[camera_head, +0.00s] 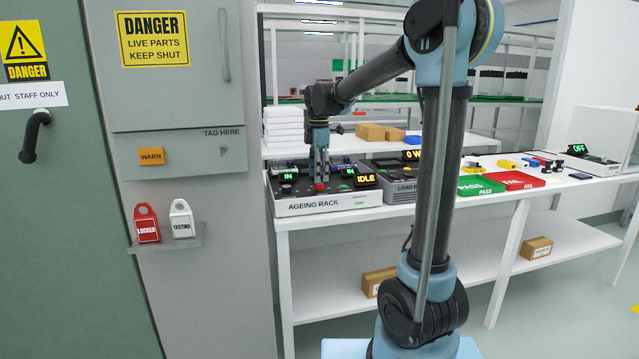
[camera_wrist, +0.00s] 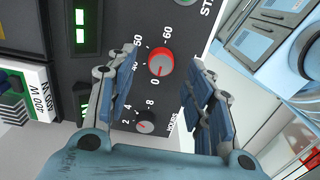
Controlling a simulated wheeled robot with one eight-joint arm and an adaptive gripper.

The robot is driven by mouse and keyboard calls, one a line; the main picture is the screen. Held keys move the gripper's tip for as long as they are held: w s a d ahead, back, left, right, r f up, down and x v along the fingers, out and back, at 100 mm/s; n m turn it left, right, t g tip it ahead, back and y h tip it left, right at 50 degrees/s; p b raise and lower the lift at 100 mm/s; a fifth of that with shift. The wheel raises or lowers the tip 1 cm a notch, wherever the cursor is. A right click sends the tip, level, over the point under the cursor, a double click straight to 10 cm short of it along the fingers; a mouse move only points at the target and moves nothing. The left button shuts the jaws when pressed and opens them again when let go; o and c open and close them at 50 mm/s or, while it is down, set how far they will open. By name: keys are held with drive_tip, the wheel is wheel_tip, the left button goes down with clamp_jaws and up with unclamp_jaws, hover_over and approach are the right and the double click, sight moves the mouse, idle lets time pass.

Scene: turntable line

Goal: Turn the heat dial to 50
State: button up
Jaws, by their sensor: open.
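The red-rimmed dial (camera_wrist: 160,62) with a grey cap is on the dark panel of the ageing rack (camera_head: 327,206). Marks 0, 50 and 60 are readable around it; its name label is not visible, and I cannot read its pointer setting surely. In the head view the red dial (camera_head: 320,187) shows just below my gripper (camera_head: 320,177). In the wrist view my gripper (camera_wrist: 160,75) is open, with one blue-padded finger on each side of the dial. I cannot tell whether either finger touches it.
A smaller hours dial (camera_wrist: 145,122) sits close by, between the fingers. The rack's IDLE display (camera_head: 366,180) and green IN displays (camera_head: 288,177) are near. The load unit (camera_head: 400,187) stands to the right. Green pass (camera_head: 481,185) and red fail (camera_head: 517,180) trays lie farther along the bench.

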sight(319, 186)
drive_tip(key=shift+f, duration=1.65)
drive_tip(key=shift+c, duration=0.6)
drive_tip(key=c, duration=1)
